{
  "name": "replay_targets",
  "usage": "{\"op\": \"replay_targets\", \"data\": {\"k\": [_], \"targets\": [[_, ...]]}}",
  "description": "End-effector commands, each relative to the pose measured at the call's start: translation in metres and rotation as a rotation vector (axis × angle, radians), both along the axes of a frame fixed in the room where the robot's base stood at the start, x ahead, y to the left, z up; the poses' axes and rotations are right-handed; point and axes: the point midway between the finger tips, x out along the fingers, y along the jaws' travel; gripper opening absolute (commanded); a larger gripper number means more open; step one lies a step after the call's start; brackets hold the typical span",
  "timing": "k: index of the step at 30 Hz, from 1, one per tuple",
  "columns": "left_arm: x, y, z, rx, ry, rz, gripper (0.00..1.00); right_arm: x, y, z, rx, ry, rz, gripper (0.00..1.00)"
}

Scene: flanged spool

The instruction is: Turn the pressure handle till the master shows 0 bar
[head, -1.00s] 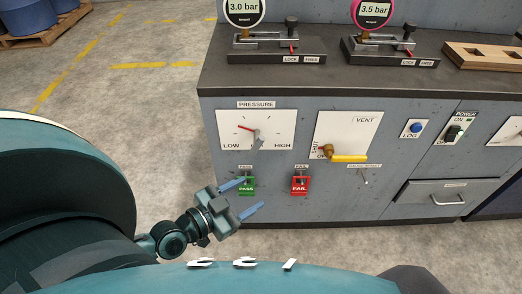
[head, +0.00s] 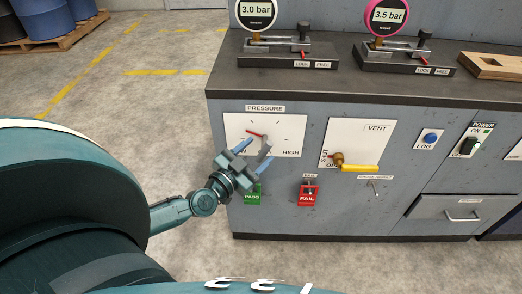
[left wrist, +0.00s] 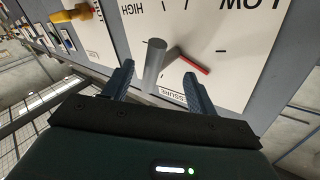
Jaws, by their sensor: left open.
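The pressure panel (head: 290,122) is a white plate marked LOW and HIGH, with a red pointer (head: 257,134) and a grey handle (head: 265,147). My left gripper (head: 261,150) is open in front of it, partly hiding it. In the left wrist view the grey handle (left wrist: 154,65) stands between the two open fingers (left wrist: 158,85), with no clear contact. The red pointer (left wrist: 190,63) lies to its right. The white-rimmed gauge (head: 257,13) reads 3.0 bar and the pink-rimmed gauge (head: 387,16) reads 3.5 bar; I cannot tell which is the master. My right gripper is out of view.
Below are a green PASS switch (head: 253,196) and a red FAIL switch (head: 308,195). A LOG button (head: 430,138) and drawer (head: 440,213) are further right.

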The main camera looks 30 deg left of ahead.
Motion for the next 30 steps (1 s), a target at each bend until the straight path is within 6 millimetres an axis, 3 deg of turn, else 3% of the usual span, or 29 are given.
{"op": "replay_targets", "data": {"k": [6, 16, 30], "targets": [[0.020, -0.002, -0.001, 0.000, 0.000, 0.001, 0.58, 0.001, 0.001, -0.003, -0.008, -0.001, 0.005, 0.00], [0.023, -0.002, 0.000, 0.000, 0.001, -0.001, 0.58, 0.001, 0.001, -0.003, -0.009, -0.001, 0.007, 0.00], [0.023, -0.002, 0.000, 0.000, 0.001, -0.001, 0.19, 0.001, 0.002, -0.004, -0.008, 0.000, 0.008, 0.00]]}}
